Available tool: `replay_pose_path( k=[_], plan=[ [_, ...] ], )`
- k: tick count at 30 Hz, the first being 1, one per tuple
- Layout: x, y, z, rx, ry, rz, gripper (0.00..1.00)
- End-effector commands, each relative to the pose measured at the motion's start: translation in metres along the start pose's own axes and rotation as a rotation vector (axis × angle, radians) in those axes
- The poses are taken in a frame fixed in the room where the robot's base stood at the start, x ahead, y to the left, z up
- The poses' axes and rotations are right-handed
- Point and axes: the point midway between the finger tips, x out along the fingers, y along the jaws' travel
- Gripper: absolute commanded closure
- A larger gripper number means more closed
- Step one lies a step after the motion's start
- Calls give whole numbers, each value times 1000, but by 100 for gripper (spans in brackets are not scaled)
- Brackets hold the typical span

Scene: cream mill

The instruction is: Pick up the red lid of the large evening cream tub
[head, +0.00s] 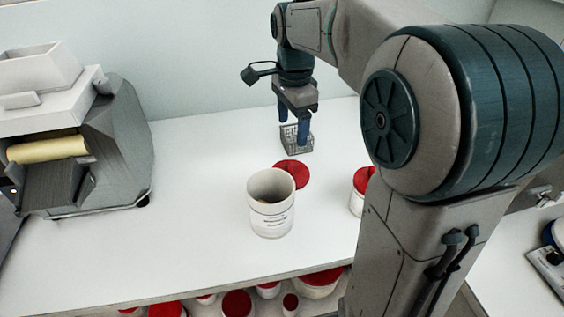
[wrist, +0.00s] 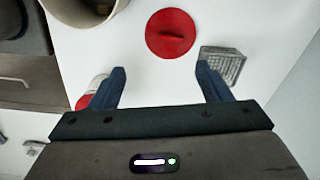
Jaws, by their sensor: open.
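The red lid (head: 293,173) lies flat on the white counter, just behind the large open white tub (head: 271,207). In the wrist view the round red lid (wrist: 172,34) has a raised bar handle across it and lies ahead of my fingers, toward the upper middle. My gripper (head: 293,133) points down above the back of the counter, behind the lid and apart from it. In the wrist view its two blue fingers (wrist: 161,78) are spread with nothing between them. Part of the tub (wrist: 88,14) shows at the top left there.
A small grey wire basket (head: 297,140) stands by my gripper; it also shows beside the right finger in the wrist view (wrist: 224,66). A smaller red-lidded tub (head: 357,198) is partly hidden by my arm. A grey machine (head: 85,145) stands left. Red-lidded tubs (head: 237,303) sit below the counter.

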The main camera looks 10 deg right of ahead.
Motion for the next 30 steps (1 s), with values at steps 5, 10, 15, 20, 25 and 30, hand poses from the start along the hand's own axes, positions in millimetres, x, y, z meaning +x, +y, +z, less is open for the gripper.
replay_pose_path(
  k=[5,10,15,20,25,30],
  plan=[
    [16,-23,-6,173,-9,32,29],
    [26,-28,-7,231,-10,44,29],
    [57,-26,-7,234,-11,47,29],
    [86,-25,-6,233,-11,46,29],
    [102,-25,-6,232,-10,43,29],
    [117,-24,-8,232,-10,46,29]
  ],
)
